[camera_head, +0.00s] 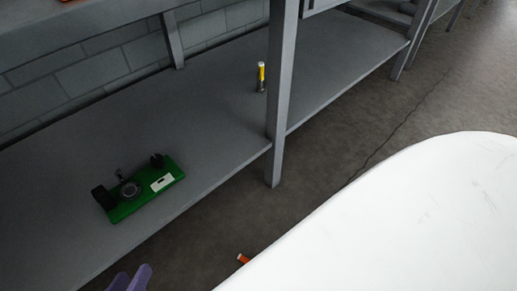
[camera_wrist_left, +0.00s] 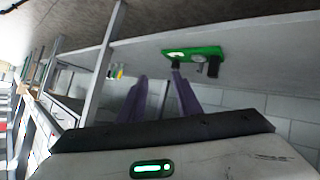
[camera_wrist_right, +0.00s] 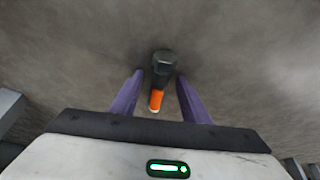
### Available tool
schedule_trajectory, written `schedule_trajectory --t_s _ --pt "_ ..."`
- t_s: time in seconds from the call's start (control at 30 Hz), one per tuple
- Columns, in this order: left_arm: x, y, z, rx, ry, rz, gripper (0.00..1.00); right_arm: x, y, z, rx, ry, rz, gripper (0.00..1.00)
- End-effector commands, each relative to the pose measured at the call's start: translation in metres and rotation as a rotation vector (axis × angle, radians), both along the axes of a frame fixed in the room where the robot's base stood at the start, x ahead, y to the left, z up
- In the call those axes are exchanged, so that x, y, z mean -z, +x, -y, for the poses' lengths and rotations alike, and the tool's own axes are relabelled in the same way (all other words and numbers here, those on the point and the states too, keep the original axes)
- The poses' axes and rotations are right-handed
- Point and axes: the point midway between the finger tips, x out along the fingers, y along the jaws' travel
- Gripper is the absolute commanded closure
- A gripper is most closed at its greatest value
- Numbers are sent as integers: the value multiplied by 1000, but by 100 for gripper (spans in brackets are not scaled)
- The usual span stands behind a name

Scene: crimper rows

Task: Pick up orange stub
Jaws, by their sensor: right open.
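The orange stub (camera_wrist_right: 157,98) has an orange end and a dark grey end; it is against the brown-grey floor in the right wrist view. Its orange tip (camera_head: 243,258) shows in the head view, the rest hidden behind a large white surface. My right gripper (camera_wrist_right: 159,73) is open, its purple fingers on either side of the stub with gaps; no grip shows. My left gripper (camera_head: 130,278) shows only its purple fingertips at the bottom of the head view. In the left wrist view its fingers (camera_wrist_left: 158,76) are apart and empty.
A grey shelf (camera_head: 215,140) carries a green board with dark parts (camera_head: 122,211) and an upright yellow-and-grey stub (camera_head: 261,78). A grey post (camera_head: 281,100) stands at the shelf's front edge. Bare floor (camera_head: 330,160) lies in front of it.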

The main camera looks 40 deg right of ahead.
Motion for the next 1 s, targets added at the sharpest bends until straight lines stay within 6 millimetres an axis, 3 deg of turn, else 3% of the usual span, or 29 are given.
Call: schedule_trajectory --t_s 0.17,0.4,0.73,0.83,1.0 --pt "-1 0 0 0 0 0 69 -1 0 0 0 0 0 61" --pt "0 0 0 0 1 -1 69 -1 0 0 0 0 0 100" --pt "-4 0 -1 -1 7 -2 69 -7 0 0 0 0 1 100" --pt "-5 0 -4 -2 34 -15 69 -19 1 -1 0 1 1 100" --pt "21 -4 -19 -4 144 -104 69 -51 0 -1 0 3 1 100"
